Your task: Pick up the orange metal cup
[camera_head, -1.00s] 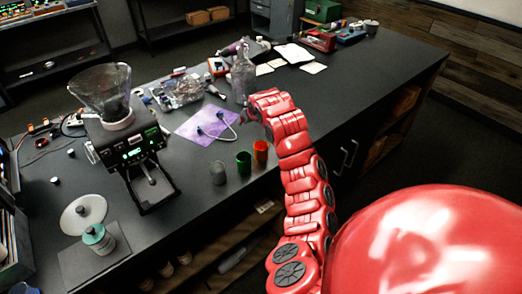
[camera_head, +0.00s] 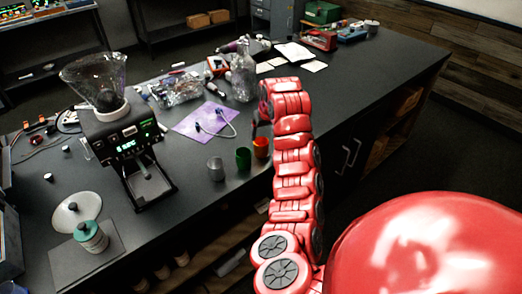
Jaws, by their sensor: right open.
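The orange metal cup (camera_head: 261,148) stands upright near the front edge of the dark workbench. A green cup (camera_head: 243,158) and a grey metal cup (camera_head: 215,169) stand in a row to its left. My right gripper (camera_head: 257,128) is at the end of the red segmented arm, just above and behind the orange cup. It shows dark and small, partly hidden by the arm's wrist, and it is open. I cannot tell whether it touches the cup. My left gripper is not in view.
A glass bottle (camera_head: 243,78) stands behind the cups. A purple mat (camera_head: 203,122) with a cable lies to their left. A coffee grinder (camera_head: 128,140) stands further left.

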